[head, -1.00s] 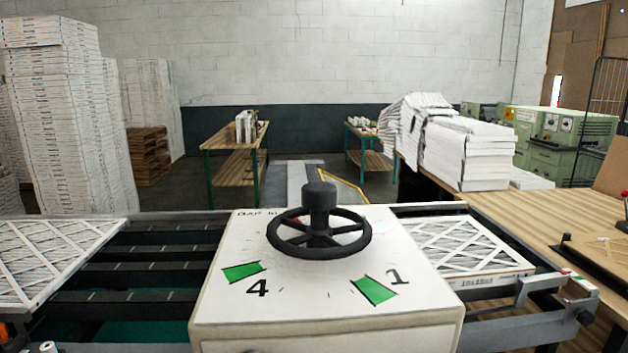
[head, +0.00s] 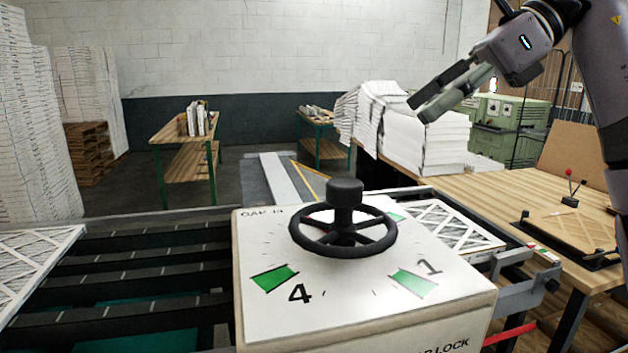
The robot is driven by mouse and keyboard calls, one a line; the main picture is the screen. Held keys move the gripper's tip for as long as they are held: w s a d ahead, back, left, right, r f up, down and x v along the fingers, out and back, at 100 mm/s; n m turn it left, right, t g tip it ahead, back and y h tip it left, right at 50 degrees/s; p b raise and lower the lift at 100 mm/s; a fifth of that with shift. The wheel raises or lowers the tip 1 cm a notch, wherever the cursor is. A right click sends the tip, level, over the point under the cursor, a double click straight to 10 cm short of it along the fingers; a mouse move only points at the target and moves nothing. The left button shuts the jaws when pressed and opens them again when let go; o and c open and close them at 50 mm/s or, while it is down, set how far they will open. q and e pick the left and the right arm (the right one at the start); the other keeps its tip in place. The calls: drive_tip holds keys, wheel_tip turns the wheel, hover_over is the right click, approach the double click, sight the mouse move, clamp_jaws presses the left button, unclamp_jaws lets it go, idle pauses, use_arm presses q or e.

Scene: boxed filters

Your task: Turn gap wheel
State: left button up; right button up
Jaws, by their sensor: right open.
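The gap wheel is a black handwheel (head: 343,238) with spokes and a knob on top. It sits on a white dial box (head: 350,300) with green marks by the numbers 4 and 1. My right gripper (head: 418,104) is open and empty, in the air at the upper right, above and apart from the wheel. My left gripper is not in view.
Dark conveyor rails (head: 140,265) run left of the box. Framed filters lie on both sides, one at the left (head: 30,258) and one behind right (head: 450,226). A wooden table (head: 500,195) with a white stack (head: 440,145) stands at right.

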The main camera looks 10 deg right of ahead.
drive_tip(key=s+r+h, duration=0.1)
drive_tip(key=s, duration=0.1)
approach(345, 182)
drive_tip(key=x, duration=1)
drive_tip(key=shift+w+f, duration=0.1)
drive_tip(key=shift+f, duration=0.05)
drive_tip(key=shift+c, duration=0.3)
clamp_jaws()
